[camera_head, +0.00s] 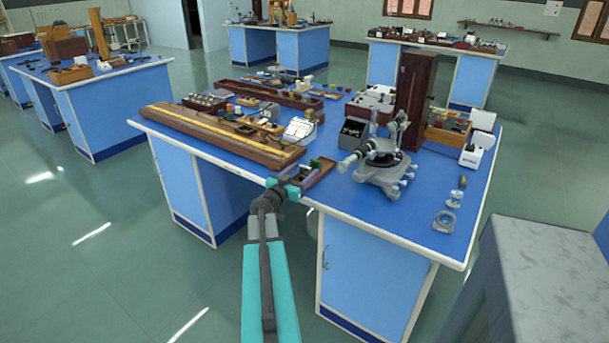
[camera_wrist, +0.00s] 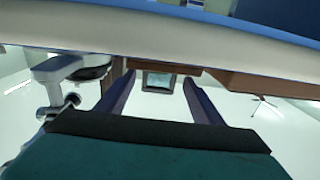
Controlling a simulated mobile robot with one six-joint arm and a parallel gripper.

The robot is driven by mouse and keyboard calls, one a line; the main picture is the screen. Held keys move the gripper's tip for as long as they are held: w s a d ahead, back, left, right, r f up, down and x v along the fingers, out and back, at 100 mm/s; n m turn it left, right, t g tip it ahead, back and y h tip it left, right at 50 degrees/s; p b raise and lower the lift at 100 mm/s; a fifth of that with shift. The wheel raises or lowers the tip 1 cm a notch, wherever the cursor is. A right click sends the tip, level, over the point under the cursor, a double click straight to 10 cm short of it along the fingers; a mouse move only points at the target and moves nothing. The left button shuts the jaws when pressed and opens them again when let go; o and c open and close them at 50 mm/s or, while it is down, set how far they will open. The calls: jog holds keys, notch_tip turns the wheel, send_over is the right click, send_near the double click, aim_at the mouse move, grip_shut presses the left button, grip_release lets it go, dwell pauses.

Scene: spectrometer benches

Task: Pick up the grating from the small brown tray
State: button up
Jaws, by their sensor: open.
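The small brown tray (camera_head: 324,172) lies near the front edge of the blue bench. My gripper (camera_head: 294,181) is low at that edge, at the tray's left side, and partly hides it. In the wrist view my gripper (camera_wrist: 159,82) is open, with its two dark fingers apart. A small framed square plate, which looks like the grating (camera_wrist: 158,82), shows in the gap between the fingertips. I cannot tell whether it is between the fingers or just beyond them. In the head view the grating is too small to make out clearly.
A long wooden bench (camera_head: 215,137) lies left of the gripper. A grey spectrometer (camera_head: 383,165) stands right of the tray, and a small dark box (camera_head: 353,132) behind it. A small green object (camera_head: 315,163) shows by the tray.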

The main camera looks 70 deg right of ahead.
aim_at(314, 161)
jog(key=shift+d, duration=0.1)
jog(key=shift+s+d+r+p, duration=0.15)
jog(key=shift+d+p, duration=0.25)
jog(key=shift+d, duration=0.25)
jog(key=shift+s+d+r+p, duration=0.15)
jog(key=shift+d+p, duration=0.25)
jog(key=shift+d, duration=0.2)
jog(key=shift+s+d+f+p, duration=0.15)
jog(key=shift+d+p, duration=0.05)
jog(key=shift+d, duration=0.4)
jog(key=shift+s+d+f+p, duration=0.1)
jog(key=shift+s+d+p, duration=0.1)
jog(key=shift+d, duration=0.4)
jog(key=c, duration=1.2)
jog(key=shift+r, duration=0.25)
